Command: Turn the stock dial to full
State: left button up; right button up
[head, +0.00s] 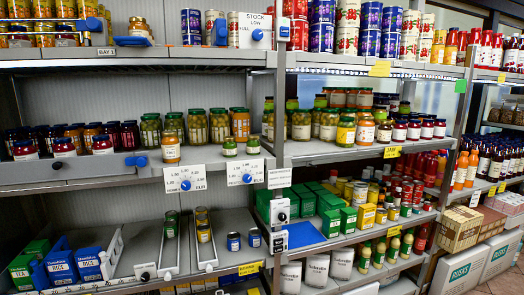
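The stock dial (257,35) is a round blue knob on a white plate at the top middle of the head view, on the upper shelf's front by the upright. Neither of my grippers shows in the head view.
Two price dials, left (185,184) and right (241,179), sit lower on the shelf edge. A jar (139,29) stands left of the stock dial near the BAY 1 label (128,41). Cans and jars fill the shelves. A blue mat (303,234) lies lower right.

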aim_at(257, 35)
jog(key=z, duration=0.55)
jog(key=k, duration=0.6)
jog(key=z, duration=0.8)
jog(key=i, duration=1.55)
jog(key=u, duration=0.75)
